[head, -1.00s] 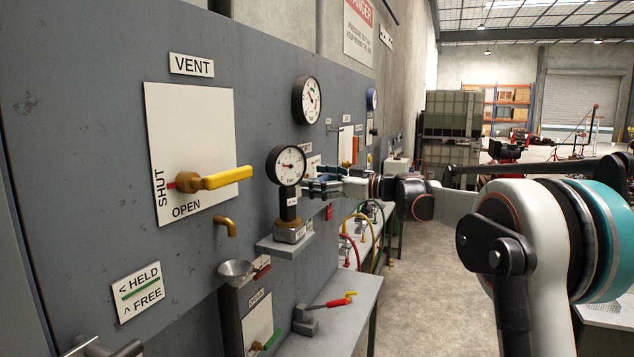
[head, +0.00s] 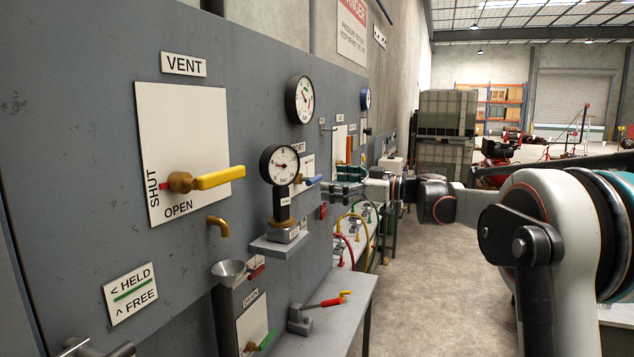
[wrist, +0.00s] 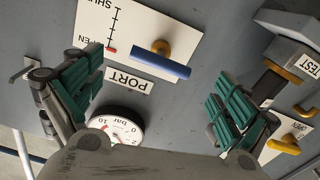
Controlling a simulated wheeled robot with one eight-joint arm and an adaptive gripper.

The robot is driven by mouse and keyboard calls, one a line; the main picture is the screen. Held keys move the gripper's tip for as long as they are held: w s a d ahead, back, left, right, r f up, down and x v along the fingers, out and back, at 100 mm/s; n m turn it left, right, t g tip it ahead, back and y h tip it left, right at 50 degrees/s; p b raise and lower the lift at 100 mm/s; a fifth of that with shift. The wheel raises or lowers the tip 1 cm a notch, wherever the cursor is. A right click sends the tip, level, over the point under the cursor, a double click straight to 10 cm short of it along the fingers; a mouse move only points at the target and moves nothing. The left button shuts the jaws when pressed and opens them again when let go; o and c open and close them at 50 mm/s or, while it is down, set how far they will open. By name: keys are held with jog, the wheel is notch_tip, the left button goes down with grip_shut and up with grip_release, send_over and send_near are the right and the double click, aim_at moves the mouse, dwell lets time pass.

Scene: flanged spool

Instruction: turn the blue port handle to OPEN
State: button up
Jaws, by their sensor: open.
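The blue port handle (wrist: 160,62) sits on a brass stem over a white plate (wrist: 185,30) in the wrist view, which is upside down. The plate has a scale with OPEN and SHUT lettering and a red mark at the OPEN end. A PORT label (wrist: 128,81) is beside the plate. In the head view the handle (head: 313,181) sticks out from the panel, just left of my gripper (head: 347,182). My gripper (wrist: 155,82) is open, its green-padded fingers on either side of the handle in the wrist view, with nothing between them held. Contact is not visible.
A gauge on a stand (head: 280,165) and the yellow vent handle (head: 220,178) project from the panel at left. In the wrist view a dial gauge (wrist: 117,127) lies near the left finger, and a TEST fitting (wrist: 290,50) is at right. The floor aisle (head: 420,270) is clear.

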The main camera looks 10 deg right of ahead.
jog(key=v, duration=0.5)
jog(key=shift+s+d, duration=0.15)
jog(key=s+a+f+m+h+b, duration=0.1)
jog(key=s+a+f, duration=0.1)
jog(key=a+f, duration=0.1)
jog(key=s+a+f+m+g+h+b, duration=0.1)
jog(key=s+a+f+b, duration=0.1)
jog(key=s+a+f, duration=0.1)
jog(key=s+a+f+m+g+h+b, duration=0.1)
jog(key=s+a+f+b, duration=0.1)
jog(key=s+a+f, duration=0.1)
jog(key=shift+s+a+f+h, duration=0.1)
jog(key=shift+a+f+h, duration=0.1)
jog(key=shift+a, duration=0.25)
jog(key=shift+s+a+f+h, duration=0.15)
jog(key=shift+a+f+h, duration=0.05)
jog(key=shift+a, duration=0.2)
jog(key=s+a+f+m+g+h+b, duration=0.1)
jog(key=s+a+f+m+h+b, duration=0.3)
jog(key=s+f, duration=0.65)
jog(key=s+d+f+m+h+b, duration=0.2)
jog(key=s+f+b, duration=0.4)
jog(key=s+f, duration=0.5)
jog(key=s+d+f+m+h+b, duration=0.3)
jog(key=s+f+b, duration=0.4)
jog(key=s+f, duration=0.4)
notch_tip(320, 180, down, 6)
jog(key=shift+d+r+m+h, duration=0.1)
jog(key=shift+d+m+h, duration=0.25)
jog(key=shift+h, duration=0.55)
